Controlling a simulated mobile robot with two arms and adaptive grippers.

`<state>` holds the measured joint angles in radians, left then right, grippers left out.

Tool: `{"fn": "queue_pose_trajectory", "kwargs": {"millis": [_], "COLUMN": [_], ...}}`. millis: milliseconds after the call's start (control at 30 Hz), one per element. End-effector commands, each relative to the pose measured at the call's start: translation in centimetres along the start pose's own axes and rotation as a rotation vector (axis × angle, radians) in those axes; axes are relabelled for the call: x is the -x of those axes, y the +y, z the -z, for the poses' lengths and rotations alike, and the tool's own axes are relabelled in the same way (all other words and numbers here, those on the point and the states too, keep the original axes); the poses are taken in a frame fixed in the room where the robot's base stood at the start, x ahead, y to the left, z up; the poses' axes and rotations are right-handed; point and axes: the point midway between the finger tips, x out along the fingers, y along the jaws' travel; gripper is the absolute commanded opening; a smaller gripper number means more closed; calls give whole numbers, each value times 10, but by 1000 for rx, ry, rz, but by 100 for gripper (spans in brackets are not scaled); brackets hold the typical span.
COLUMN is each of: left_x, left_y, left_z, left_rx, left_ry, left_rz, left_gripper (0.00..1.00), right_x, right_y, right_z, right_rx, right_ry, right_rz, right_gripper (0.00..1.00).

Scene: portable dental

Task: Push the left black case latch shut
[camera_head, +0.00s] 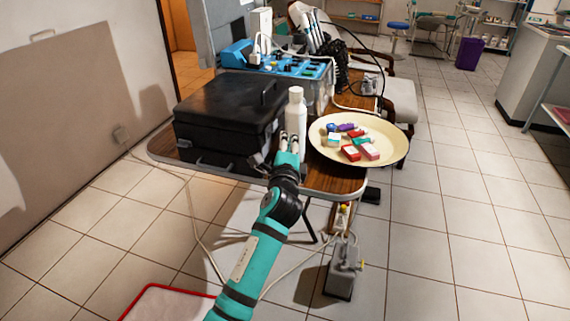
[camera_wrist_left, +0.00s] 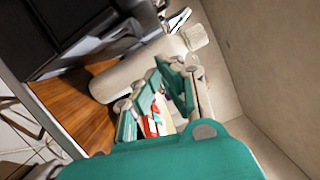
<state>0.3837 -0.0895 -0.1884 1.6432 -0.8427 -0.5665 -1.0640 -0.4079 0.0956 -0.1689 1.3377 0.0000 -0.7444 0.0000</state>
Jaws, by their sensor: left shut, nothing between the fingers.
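The black case (camera_head: 225,112) sits on the wooden table with its lid down. At its front, a small dark part that looks like the left latch (camera_head: 184,144) shows near the left end, and another sticks out near the right end (camera_head: 258,161); their exact positions are too small to tell. My left gripper (camera_head: 289,142) is shut and empty, just right of the case's front right corner and in front of the white bottle. In the left wrist view its fingers (camera_wrist_left: 165,88) show, with the black case (camera_wrist_left: 70,30) at upper left. My right gripper is not in view.
A white bottle (camera_head: 296,108) stands close behind my left gripper; it also shows in the wrist view (camera_wrist_left: 135,72). A cream round tray (camera_head: 392,150) with several small coloured boxes is to the right. A blue device (camera_head: 300,66) stands behind. Floor in front is mostly open.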

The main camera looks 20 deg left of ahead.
Motion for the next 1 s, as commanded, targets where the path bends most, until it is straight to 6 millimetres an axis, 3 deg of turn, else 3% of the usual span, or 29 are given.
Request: {"fn": "queue_pose_trajectory", "kwargs": {"millis": [200, 433, 600, 1000], "left_x": [51, 88, 98, 99], "left_y": [0, 0, -1, -1], "left_z": [-3, -5, -6, -6], "left_rx": [3, 4, 5, 5], "left_ry": [0, -2, -3, -3], "left_rz": [0, 1, 1, 2], "left_gripper": [0, 0, 0, 0], "right_x": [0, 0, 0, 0], "right_y": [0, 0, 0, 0], "right_z": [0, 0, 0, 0], "right_rx": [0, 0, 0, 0], "right_ry": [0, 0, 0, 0], "right_rz": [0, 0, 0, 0], "right_gripper": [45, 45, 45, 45]}}
